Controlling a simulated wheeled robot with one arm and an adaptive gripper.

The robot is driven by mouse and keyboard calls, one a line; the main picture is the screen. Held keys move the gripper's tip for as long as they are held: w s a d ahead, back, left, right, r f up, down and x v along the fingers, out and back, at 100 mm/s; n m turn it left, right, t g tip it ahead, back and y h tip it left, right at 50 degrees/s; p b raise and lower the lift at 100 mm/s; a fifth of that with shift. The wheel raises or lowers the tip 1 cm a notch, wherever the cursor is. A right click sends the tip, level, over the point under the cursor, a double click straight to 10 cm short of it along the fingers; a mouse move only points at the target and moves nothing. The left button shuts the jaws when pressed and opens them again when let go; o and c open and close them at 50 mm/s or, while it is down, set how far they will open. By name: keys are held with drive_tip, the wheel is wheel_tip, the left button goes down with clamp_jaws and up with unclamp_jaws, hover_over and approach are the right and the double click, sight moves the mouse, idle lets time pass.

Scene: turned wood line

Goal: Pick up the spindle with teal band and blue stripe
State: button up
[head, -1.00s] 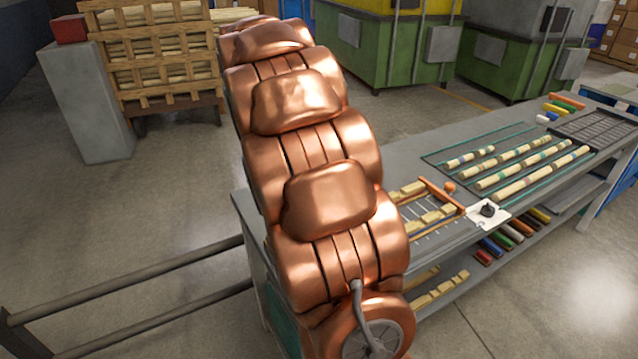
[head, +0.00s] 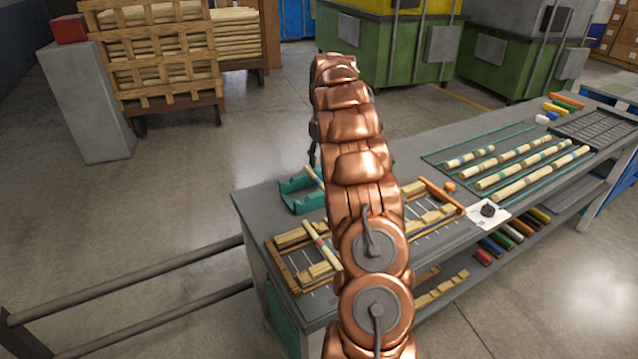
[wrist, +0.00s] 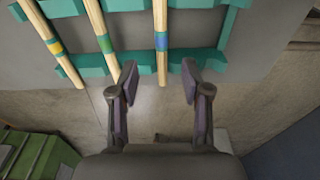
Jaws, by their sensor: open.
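The spindle with teal band and blue stripe (wrist: 162,60) shows in the wrist view as the rightmost of three pale wooden spindles. Its band looks blue and teal. It lies across a teal rack (wrist: 205,57), and its near end sticks out past the rack's edge. My gripper (wrist: 159,72) is open and empty, with that near end between its fingers in the picture; I cannot tell the height gap. In the head view the teal rack (head: 298,203) stands at the bench's far left corner, partly behind my arm, and my gripper is mostly hidden.
Left of it lie a green-banded spindle (wrist: 104,44) and a yellow-and-blue-banded one (wrist: 54,46). In the head view a red-striped spindle (head: 317,240) lies across a wooden tray (head: 284,272). More spindles (head: 520,160) lie farther right on the bench (head: 262,213).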

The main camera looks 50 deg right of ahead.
sight(319, 180)
drive_tip(key=shift+w+d+f+p, duration=0.15)
drive_tip(key=shift+f+p, duration=0.35)
drive_tip(key=shift+f, duration=0.95)
drive_tip(key=f, duration=0.1)
drive_tip(key=f+p, duration=0.1)
drive_tip(key=f, duration=0.1)
drive_tip(key=f+p, duration=0.1)
drive_tip(key=f, duration=0.1)
drive_tip(key=shift+w+a, duration=0.2)
drive_tip(key=shift+w, duration=0.05)
clamp_jaws()
